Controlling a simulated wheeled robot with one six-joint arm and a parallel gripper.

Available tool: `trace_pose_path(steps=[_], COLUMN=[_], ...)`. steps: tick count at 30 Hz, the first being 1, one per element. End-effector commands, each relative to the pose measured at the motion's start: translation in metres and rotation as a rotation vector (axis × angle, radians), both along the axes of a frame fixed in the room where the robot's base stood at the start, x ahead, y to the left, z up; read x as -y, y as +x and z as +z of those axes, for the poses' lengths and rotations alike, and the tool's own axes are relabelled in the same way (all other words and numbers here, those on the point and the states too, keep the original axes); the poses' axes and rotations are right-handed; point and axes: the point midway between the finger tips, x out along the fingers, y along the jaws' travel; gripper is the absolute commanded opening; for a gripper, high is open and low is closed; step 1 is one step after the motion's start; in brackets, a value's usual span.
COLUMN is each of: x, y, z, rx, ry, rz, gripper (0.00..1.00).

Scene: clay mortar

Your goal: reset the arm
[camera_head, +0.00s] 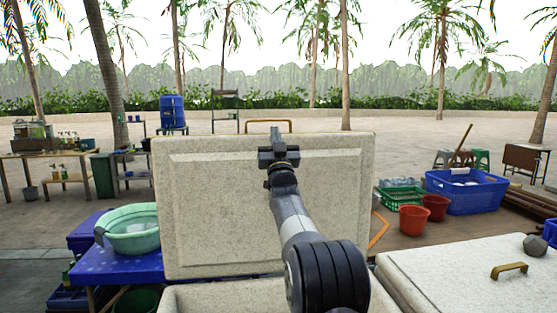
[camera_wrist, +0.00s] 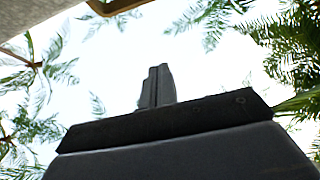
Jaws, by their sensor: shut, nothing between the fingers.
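My arm reaches up and forward in the middle of the head view, with my gripper (camera_head: 276,132) at its end pointing upward. The gripper is in front of an upright speckled cream lid (camera_head: 215,215) that has a brass handle (camera_head: 268,124) on its top edge. In the wrist view my gripper's fingers (camera_wrist: 155,72) are together with nothing between them, against bright sky and palm fronds. The lid's edge (camera_wrist: 25,14) and the handle (camera_wrist: 118,6) show at the top of the wrist view. Whether the gripper touches the lid cannot be told.
A second, closed lid (camera_head: 450,268) with a handle (camera_head: 509,270) and a grey stone (camera_head: 535,246) lies at the right. A green basin (camera_head: 128,247) stands on a blue table (camera_head: 110,268) at the left. Red buckets (camera_head: 413,220) and a blue crate (camera_head: 485,198) stand at right.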

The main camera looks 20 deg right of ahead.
Motion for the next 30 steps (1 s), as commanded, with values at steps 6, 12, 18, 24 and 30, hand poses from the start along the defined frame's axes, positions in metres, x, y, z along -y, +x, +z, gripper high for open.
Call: trace_pose_path(steps=[6, 12, 18, 24, 30], x=[-0.008, -0.012, -0.013, -0.013, -0.011], y=[-0.028, -0.042, -0.046, -0.046, -0.041], z=[-0.021, -0.029, -0.031, -0.030, -0.026], rx=[0.002, 0.002, 0.002, 0.002, 0.002], ry=[-0.001, -0.001, -0.001, -0.001, -0.001], rz=[-0.001, -0.001, -0.001, -0.001, 0.000], gripper=[0.00, 0.00, 0.00, 0.00, 0.00])
